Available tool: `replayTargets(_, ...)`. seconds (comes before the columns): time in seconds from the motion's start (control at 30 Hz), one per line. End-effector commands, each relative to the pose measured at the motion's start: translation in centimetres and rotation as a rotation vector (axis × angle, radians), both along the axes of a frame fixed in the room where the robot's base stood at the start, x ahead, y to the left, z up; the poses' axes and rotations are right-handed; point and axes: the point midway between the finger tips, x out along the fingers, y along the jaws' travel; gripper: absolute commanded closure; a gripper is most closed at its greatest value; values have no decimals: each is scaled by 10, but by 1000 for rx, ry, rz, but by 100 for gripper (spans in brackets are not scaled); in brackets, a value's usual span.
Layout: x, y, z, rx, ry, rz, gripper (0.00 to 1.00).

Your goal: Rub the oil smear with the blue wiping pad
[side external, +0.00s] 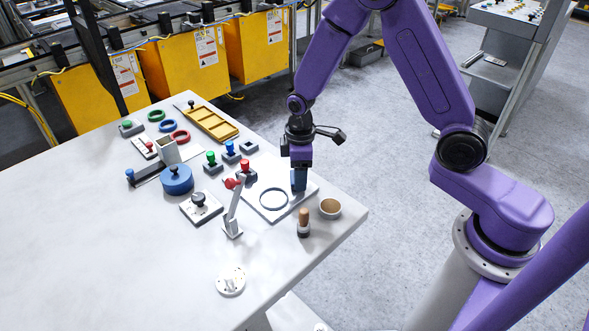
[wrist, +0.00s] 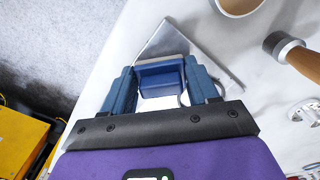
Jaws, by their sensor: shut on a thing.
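My gripper (side external: 299,183) points down over the right part of a pale flat plate (side external: 248,194) near the table's right edge. In the wrist view, my gripper (wrist: 162,84) is shut on the blue wiping pad (wrist: 161,76), a dark blue block between its two blue fingers. The pad is over the plate; I cannot tell whether it touches. A dark ring outline (side external: 262,205) lies on the plate, left of my gripper. I cannot make out an oil smear; the gripper and pad hide part of the plate.
A round tan cup (side external: 330,209) and a wooden-handled tool (side external: 303,222) stand close to the plate's right and front. Several coloured-knob parts and a yellow tray (side external: 212,124) lie behind. The front left table is clear.

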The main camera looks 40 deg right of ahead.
Motion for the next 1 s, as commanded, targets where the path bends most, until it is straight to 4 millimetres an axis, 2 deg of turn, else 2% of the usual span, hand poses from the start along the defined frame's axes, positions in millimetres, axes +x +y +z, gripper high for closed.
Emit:
replayTargets(0.07, 2, 0, 22, 3, -10, 0, 69)
replayTargets(0.6, 1, 0, 67, 2, -4, 0, 69)
replayTargets(0.77, 1, 0, 77, 1, -3, 0, 69)
replayTargets(1.0, 1, 0, 78, 1, -2, 0, 69)
